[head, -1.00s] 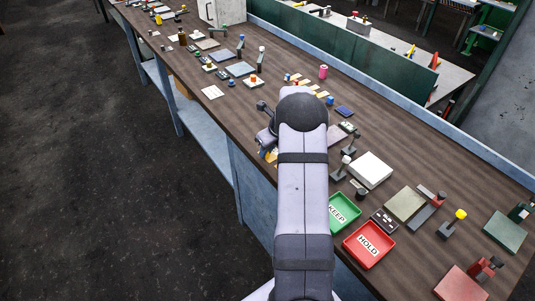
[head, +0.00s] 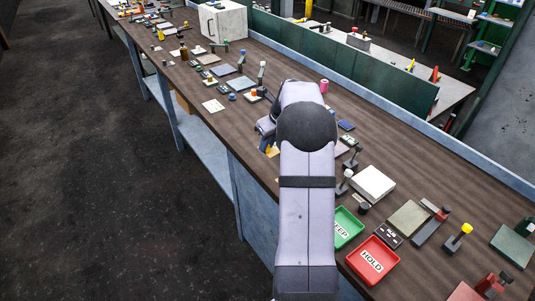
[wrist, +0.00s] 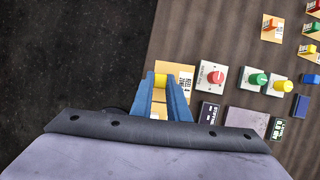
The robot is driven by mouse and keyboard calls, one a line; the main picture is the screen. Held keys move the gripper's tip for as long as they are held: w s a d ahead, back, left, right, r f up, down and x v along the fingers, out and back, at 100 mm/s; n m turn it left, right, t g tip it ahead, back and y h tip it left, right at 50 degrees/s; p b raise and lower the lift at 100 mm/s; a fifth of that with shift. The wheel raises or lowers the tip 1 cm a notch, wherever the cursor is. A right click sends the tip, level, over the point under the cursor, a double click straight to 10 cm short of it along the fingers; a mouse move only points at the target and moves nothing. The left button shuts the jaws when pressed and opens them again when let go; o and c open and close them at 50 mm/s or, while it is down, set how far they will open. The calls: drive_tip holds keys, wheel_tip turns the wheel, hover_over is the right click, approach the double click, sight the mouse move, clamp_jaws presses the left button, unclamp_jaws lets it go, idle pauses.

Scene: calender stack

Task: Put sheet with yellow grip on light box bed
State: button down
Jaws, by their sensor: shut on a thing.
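My gripper (wrist: 161,82) has blue fingers, shut on the yellow grip (wrist: 160,80) of a tan sheet. The sheet (wrist: 184,73) shows behind the fingers in the wrist view, with a printed white label, near the bench's front edge. In the head view the fingers and sheet show only as blue and tan bits (head: 269,149) left of my arm, which hides the rest. A white-topped square box (head: 373,184), which looks like the light box, stands right of my arm. Nothing lies on its top.
Green KEEP tray (head: 346,228) and red HOLD tray (head: 373,261) stand in front of the box. A post with a pale knob (head: 346,180) stands at its left. Red (wrist: 216,77), green (wrist: 258,79) and yellow (wrist: 284,85) knobs are right of the gripper.

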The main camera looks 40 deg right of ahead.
drive_tip(key=shift+r, duration=0.4)
drive_tip(key=shift+d, duration=0.1)
